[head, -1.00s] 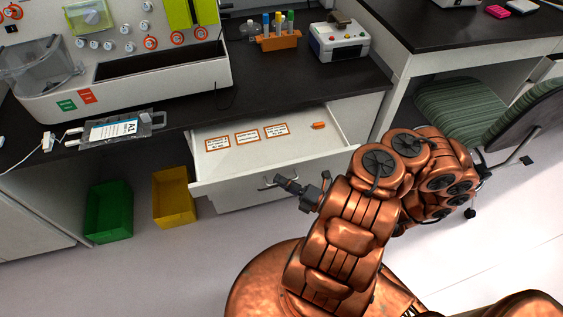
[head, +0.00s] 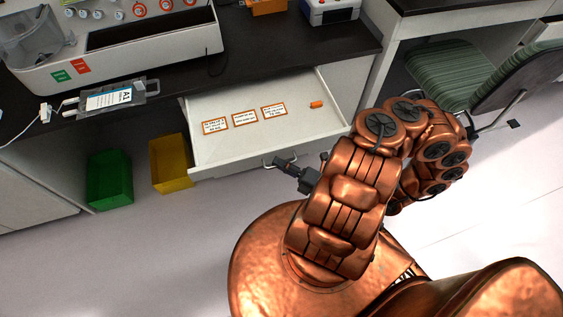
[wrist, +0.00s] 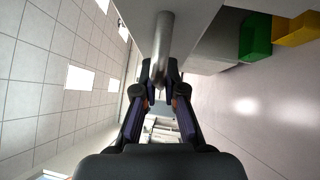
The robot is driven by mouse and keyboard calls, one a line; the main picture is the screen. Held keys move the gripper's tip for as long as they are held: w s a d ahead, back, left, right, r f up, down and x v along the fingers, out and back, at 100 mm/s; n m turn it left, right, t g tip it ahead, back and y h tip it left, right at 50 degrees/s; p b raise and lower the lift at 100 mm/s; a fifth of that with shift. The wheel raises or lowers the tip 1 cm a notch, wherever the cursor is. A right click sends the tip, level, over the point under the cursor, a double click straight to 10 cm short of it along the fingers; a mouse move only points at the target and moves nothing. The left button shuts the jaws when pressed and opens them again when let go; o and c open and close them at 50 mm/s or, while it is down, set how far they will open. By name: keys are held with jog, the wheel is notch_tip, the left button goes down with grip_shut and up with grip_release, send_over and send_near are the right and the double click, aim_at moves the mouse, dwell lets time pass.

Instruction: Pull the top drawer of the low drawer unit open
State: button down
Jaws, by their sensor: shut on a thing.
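The top drawer (head: 225,151) of the low drawer unit stands well open under the black bench. Its white floor shows labelled cards and a small orange item. My gripper (head: 281,164) is at the metal handle (head: 267,163) on the drawer front. In the wrist view my gripper (wrist: 159,72) has its fingertips closed around the bar handle (wrist: 163,40). My arm hides the right part of the drawer front and what lies below it.
A yellow bin (head: 169,164) and a green bin (head: 109,180) stand on the floor left of the drawer. A green striped chair (head: 449,75) is at the right. A white machine (head: 150,45) and a labelled bag (head: 108,98) are on the bench (head: 290,48). Floor at lower left is clear.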

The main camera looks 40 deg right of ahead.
jog(key=c, duration=1.2)
grip_release()
jog(key=shift+c, duration=0.2)
jog(key=v, duration=1.2)
